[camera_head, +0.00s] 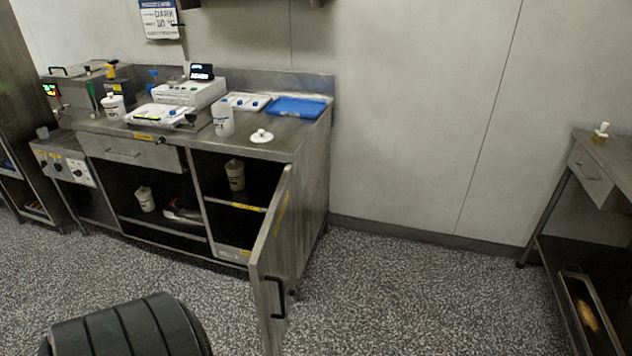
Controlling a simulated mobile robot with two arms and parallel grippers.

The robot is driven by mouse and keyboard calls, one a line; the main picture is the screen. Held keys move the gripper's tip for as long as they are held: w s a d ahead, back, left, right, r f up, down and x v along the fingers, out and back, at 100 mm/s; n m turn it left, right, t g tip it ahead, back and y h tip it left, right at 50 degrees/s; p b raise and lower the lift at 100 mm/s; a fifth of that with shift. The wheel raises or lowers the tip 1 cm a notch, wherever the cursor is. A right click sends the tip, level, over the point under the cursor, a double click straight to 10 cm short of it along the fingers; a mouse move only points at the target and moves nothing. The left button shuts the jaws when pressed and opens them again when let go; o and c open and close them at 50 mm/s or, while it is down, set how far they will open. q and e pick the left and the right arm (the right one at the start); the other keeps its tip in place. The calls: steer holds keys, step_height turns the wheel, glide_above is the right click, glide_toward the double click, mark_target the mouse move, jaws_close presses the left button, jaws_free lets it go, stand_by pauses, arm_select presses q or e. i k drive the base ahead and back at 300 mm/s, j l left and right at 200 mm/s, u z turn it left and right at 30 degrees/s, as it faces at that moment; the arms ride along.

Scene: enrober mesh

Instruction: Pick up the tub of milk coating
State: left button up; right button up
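Several tubs are in view, but their labels are too small to read, so I cannot tell which holds the milk coating. A beige tub (235,174) stands on the shelf inside the open right cabinet. A white tub (146,199) stands on the lower shelf of the open middle bay. A white tub (222,120) stands on the counter, seemingly without a lid; a white lid (262,136) lies to its right. Another white tub (113,107) stands further left, next to the machine. Neither of my grippers is in view.
The cabinet door (271,262) hangs open into the room. A blue tray (296,107) and a white scale-like device (190,92) sit on the steel counter (290,148). A steel table (592,180) stands at the right. The speckled floor (420,290) between is clear.

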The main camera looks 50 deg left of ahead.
mark_target(223, 112)
steer(key=i+u, duration=0.1)
steer(key=u, duration=0.3)
steer(key=i+l+u, duration=0.1)
steer(key=u, duration=0.25)
steer(key=i+l+u, duration=0.1)
steer(key=u, duration=0.3)
steer(key=i+l+u, duration=0.1)
steer(key=u, duration=0.8)
steer(key=i+j, duration=0.1)
steer(key=j, duration=0.65)
steer(key=i+j, duration=0.2)
steer(key=i+j+z, duration=0.15)
steer(key=j, duration=0.3)
steer(key=i+j, duration=0.2)
steer(key=i+j+z, duration=0.1)
steer(key=j, duration=0.35)
steer(key=i+j, duration=0.25)
steer(key=j+z, duration=0.05)
steer(key=j, duration=0.05)
